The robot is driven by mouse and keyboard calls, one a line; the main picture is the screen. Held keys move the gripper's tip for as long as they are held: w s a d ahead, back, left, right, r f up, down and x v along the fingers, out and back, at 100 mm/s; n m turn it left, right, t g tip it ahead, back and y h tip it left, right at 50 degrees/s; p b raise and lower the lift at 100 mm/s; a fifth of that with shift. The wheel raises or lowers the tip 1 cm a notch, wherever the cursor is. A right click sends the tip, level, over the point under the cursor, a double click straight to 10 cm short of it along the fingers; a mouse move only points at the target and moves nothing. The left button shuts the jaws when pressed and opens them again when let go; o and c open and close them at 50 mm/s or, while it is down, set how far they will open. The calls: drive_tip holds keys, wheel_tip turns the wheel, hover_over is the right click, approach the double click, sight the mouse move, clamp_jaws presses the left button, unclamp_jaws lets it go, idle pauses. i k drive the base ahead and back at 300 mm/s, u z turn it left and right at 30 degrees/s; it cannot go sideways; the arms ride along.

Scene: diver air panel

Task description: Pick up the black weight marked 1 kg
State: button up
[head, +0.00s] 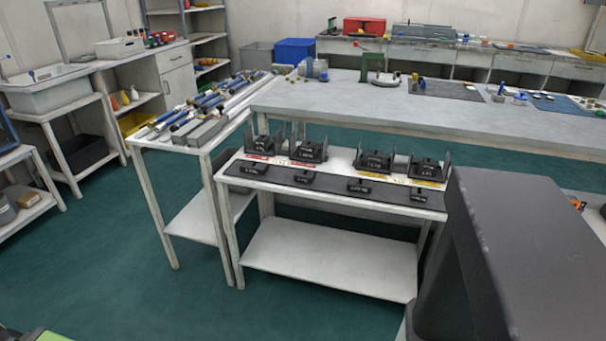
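Several black weights with pale markings sit in two rows on a small white bench in the middle of the head view. The markings are too small to read, so I cannot tell which one is marked 1 kg. The back row has larger blocks in holders: a far-left one (264,144), a second (308,151), a third (373,162) and a right one (427,169). The front row has smaller ones: left (254,168), second (304,178), third (359,186) and right (418,194). My gripper is not in view.
The weights' bench has a dark mat and a bare lower shelf (330,258). A side table (143,143) with blue-black cylinders adjoins it on the left. A long grey table (350,98) stands behind. A large dark block fills the right foreground. Green floor (120,270) is clear at front left.

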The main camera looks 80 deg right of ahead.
sight(302, 175)
drive_tip(key=z, duration=0.85)
drive_tip(key=i, duration=1.1)
drive_tip(key=z, duration=0.6)
drive_tip(key=i, duration=0.45)
